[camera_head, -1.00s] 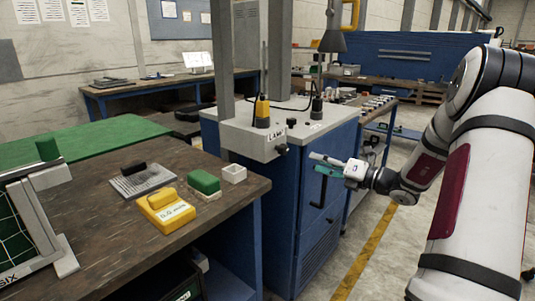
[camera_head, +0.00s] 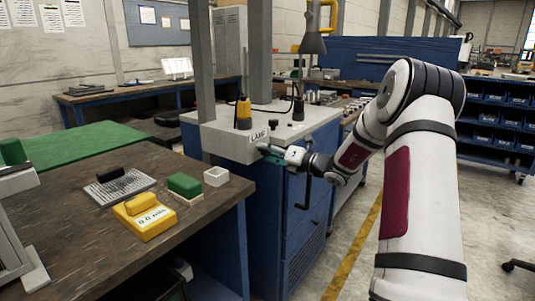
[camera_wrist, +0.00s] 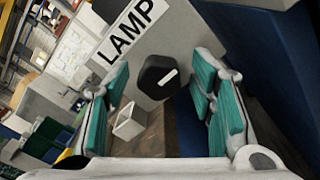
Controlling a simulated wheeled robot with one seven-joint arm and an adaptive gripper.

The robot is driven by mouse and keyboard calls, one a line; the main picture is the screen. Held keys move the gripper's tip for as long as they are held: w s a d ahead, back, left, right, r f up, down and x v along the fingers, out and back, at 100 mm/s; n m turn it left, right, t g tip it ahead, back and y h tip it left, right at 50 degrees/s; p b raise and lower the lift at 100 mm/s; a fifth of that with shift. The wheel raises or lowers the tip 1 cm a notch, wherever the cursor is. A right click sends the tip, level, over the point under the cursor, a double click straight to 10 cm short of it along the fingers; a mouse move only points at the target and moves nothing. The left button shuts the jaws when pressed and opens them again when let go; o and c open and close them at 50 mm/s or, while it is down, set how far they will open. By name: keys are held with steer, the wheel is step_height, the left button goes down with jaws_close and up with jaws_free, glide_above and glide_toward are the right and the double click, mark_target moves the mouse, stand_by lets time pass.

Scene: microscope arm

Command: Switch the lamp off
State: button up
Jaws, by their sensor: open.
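The lamp switch is a black rotary knob (camera_wrist: 159,77) with a white mark, on the grey front of a control box (camera_head: 228,146). A white label reading LAMP (camera_wrist: 130,32) is beside it. In the wrist view my gripper (camera_wrist: 160,95) is open, its teal pads on either side of the knob, with gaps visible. I cannot tell how deep the knob lies between them. In the head view my gripper (camera_head: 266,152) is at the box's front and hides the knob. A lamp with a grey conical shade (camera_head: 312,42) stands above the cabinet; its light state is unclear.
The blue cabinet (camera_head: 270,205) under the box has a dark vertical handle just below my gripper. Open floor lies to the right.

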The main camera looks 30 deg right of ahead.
steer(key=shift+w, duration=0.15)
steer(key=shift+c, duration=0.3)
steer(key=c, duration=1.1)
